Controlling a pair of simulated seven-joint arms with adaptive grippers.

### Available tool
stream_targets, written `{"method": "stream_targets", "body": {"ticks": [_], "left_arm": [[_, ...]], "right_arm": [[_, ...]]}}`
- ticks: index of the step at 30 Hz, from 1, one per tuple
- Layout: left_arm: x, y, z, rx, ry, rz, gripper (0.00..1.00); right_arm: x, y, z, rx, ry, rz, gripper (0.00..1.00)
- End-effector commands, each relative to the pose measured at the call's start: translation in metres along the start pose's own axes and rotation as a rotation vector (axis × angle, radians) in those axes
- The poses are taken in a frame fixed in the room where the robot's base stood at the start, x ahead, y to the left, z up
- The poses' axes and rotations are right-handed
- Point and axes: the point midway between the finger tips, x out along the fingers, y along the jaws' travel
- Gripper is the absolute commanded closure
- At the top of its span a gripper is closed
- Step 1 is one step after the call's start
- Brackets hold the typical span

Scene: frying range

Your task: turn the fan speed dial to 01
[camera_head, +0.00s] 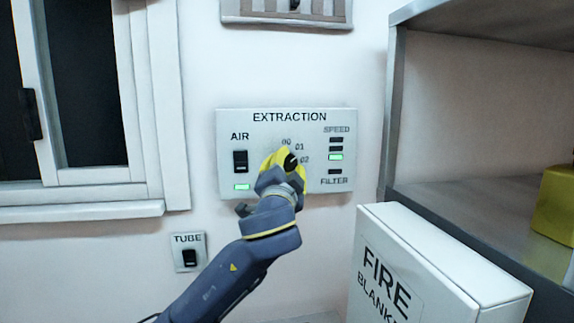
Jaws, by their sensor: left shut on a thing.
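The EXTRACTION panel (235,127) is a pale plate on the wall. Its fan speed dial (291,162) is a small black knob, mostly hidden by my yellow-tipped left gripper (284,159). The gripper is shut on the dial. The marks 00, 01 and 02 curve above and to the right of the dial. The pointer's exact setting is hard to see. My right gripper is not in view.
The panel also has an AIR switch (240,161) with a green light below it and a dark FILTER light. A TUBE switch (189,256) is lower left. A white FIRE BLANKET box (440,250) and metal shelving (470,205) stand at right; a window is at left.

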Motion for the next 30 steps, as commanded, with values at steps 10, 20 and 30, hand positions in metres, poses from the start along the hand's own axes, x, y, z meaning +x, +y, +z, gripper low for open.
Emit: {"method": "stream_targets", "body": {"ticks": [10, 20, 30], "left_arm": [[0.0003, 0.0001, 0.0002, -0.092, -0.001, -0.039, 0.97], [0.0003, -0.0001, -0.0006, -0.103, 0.001, -0.043, 0.97], [0.0002, -0.0001, -0.0007, -0.102, 0.001, -0.043, 0.46]], "right_arm": [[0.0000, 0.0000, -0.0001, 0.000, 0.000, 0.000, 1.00], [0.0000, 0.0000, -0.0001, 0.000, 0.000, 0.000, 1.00], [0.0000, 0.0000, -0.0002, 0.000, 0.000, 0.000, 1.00]]}}
